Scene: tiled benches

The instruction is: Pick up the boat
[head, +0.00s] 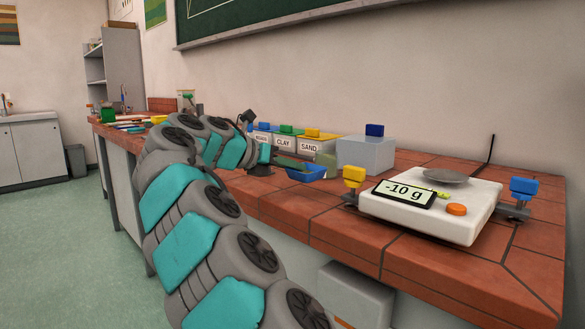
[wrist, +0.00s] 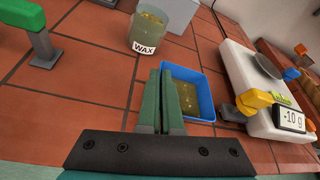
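The boat is a small blue open tray (wrist: 207,95) with a few yellowish specks inside. In the head view the boat (head: 306,173) is at the front part of the bench, left of the scale. My gripper (wrist: 161,72) has its green fingers close together at the boat's left wall, one finger outside and one inside. The gripper also shows in the head view (head: 289,163), reaching the boat from the left. The wall between the fingers is mostly hidden. I cannot tell whether the boat touches the bench.
A white scale (head: 430,218) reading -10 g stands to the right, with yellow-topped (head: 354,178) and blue-topped (head: 522,190) clamps beside it. A WAX jar (wrist: 150,28) stands behind the boat. Labelled bins, including CLAY (head: 288,140) and SAND (head: 314,144), and a grey box (head: 366,155) line the back.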

